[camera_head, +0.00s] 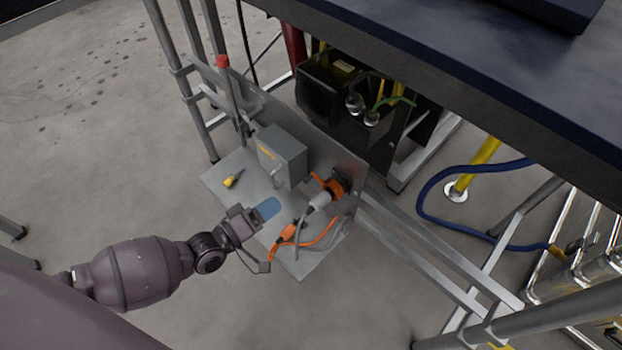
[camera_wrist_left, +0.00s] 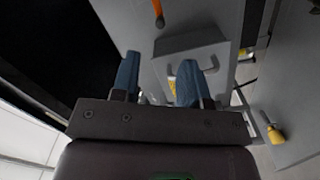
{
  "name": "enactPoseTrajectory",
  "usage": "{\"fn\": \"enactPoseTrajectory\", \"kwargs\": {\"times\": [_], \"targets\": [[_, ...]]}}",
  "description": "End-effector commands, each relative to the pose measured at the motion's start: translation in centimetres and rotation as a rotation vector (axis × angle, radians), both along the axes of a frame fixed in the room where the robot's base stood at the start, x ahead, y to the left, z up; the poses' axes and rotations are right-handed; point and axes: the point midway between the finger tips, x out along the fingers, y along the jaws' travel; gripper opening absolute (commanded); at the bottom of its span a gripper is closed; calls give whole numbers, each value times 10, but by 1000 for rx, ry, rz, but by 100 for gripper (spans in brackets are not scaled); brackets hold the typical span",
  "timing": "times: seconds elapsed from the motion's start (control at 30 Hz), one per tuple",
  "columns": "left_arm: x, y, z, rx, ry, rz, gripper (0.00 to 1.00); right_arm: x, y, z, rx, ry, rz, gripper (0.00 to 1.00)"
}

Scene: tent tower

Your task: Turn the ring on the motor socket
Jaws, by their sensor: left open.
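The motor socket (camera_head: 338,186) is an orange and black fitting on the upright metal plate at the right end of the shelf. A grey connector (camera_head: 319,200) sits at it, with orange and grey cables below. I cannot make out the ring separately. My left gripper (camera_head: 268,208) has blue fingertips and hangs over the shelf, left of the connector and apart from it. In the left wrist view its fingers (camera_wrist_left: 158,64) are spread with nothing held between them. The socket is not clearly visible there. My right gripper is not in view.
A grey box (camera_head: 281,155) with a handle stands behind my left gripper; it also shows in the wrist view (camera_wrist_left: 190,42). A yellow piece (camera_head: 233,179) lies on the shelf (camera_head: 222,193). A dark tabletop (camera_head: 480,75) overhangs at upper right. Metal frame bars run at lower right.

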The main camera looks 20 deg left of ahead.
Motion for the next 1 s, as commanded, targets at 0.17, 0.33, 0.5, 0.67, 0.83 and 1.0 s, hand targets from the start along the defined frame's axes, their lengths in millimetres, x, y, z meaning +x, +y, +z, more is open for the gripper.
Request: {"fn": "enactPoseTrajectory", "kwargs": {"times": [0.17,0.33,0.5,0.67,0.83,1.0], "targets": [[13,-3,-2,-18,3,3,41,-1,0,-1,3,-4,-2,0],[35,-14,-3,-17,4,4,41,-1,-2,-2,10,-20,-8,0],[62,-27,-4,-15,5,2,41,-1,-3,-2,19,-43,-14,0],[82,-37,-3,-15,6,3,41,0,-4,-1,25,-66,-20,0],[96,-43,-2,-15,4,3,41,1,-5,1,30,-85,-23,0],[100,-45,-1,-13,3,2,41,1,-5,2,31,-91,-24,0]]}}
